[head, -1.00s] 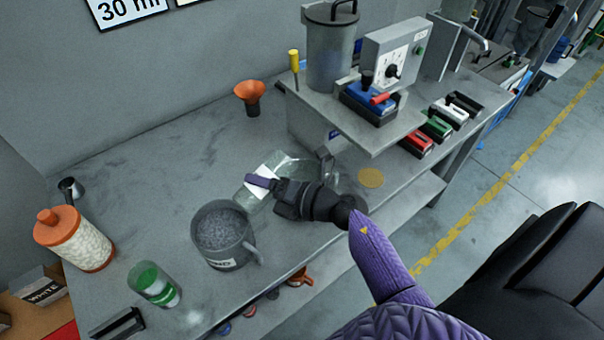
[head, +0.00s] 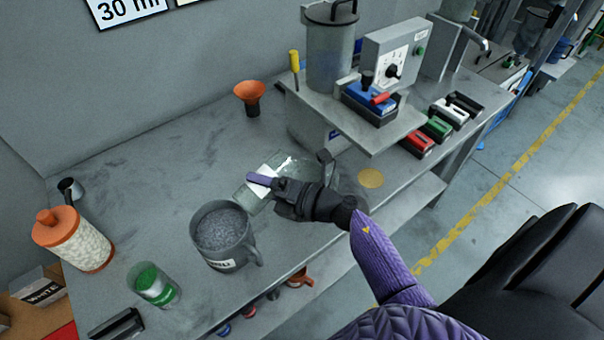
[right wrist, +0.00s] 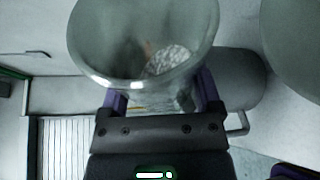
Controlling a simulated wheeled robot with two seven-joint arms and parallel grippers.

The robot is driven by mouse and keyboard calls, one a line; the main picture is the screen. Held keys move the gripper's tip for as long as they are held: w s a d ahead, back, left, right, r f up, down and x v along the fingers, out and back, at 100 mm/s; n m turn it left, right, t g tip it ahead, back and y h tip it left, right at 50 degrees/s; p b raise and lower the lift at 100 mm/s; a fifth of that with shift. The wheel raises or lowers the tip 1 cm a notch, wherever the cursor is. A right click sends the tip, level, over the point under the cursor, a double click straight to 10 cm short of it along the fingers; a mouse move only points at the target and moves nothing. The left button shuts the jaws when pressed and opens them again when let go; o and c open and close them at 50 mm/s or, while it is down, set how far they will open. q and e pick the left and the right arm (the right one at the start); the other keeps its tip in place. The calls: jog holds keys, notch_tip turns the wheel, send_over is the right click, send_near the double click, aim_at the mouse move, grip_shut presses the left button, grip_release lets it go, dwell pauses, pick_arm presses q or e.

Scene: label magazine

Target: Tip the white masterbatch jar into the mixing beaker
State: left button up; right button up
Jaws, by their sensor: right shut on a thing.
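My right gripper (head: 275,184) is shut on a clear jar with a white label (head: 263,190), taken as the white masterbatch jar. It is held above the bench and looks tilted. In the right wrist view the jar's wide mouth (right wrist: 100,45) faces the camera, and whitish granules (right wrist: 172,60) show inside or through it. A grey jug with a handle (head: 222,252), holding grey granules, stands in front of and left of the gripper; it may be the mixing beaker, but its label is unreadable. My left gripper is not in view.
An orange funnel (head: 250,94) stands at the back. An orange-capped jar of white pellets (head: 75,245) and a green-filled glass (head: 155,285) stand at left. A raised shelf with a grey machine (head: 392,58) is at right.

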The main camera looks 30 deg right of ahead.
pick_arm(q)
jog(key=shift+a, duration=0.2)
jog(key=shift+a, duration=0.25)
pick_arm(e)
jog(key=shift+d+r, duration=0.15)
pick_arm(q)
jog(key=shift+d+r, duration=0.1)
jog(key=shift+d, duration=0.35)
pick_arm(e)
jog(key=shift+w+d+r+m+y, duration=0.1)
jog(key=shift+d+r+m+y, duration=0.1)
jog(key=shift+d+m+y, duration=0.15)
jog(key=shift+r, duration=0.1)
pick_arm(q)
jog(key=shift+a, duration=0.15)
pick_arm(e)
jog(key=shift+d+m, duration=0.1)
jog(key=shift+m, duration=0.15)
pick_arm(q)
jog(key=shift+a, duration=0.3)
pick_arm(e)
jog(key=shift+r, duration=0.1)
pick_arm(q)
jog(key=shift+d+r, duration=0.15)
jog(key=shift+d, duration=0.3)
pick_arm(e)
jog(key=shift+d+r+m+t, duration=0.1)
jog(key=shift+r+m+t, duration=0.2)
jog(key=shift+m, duration=0.1)
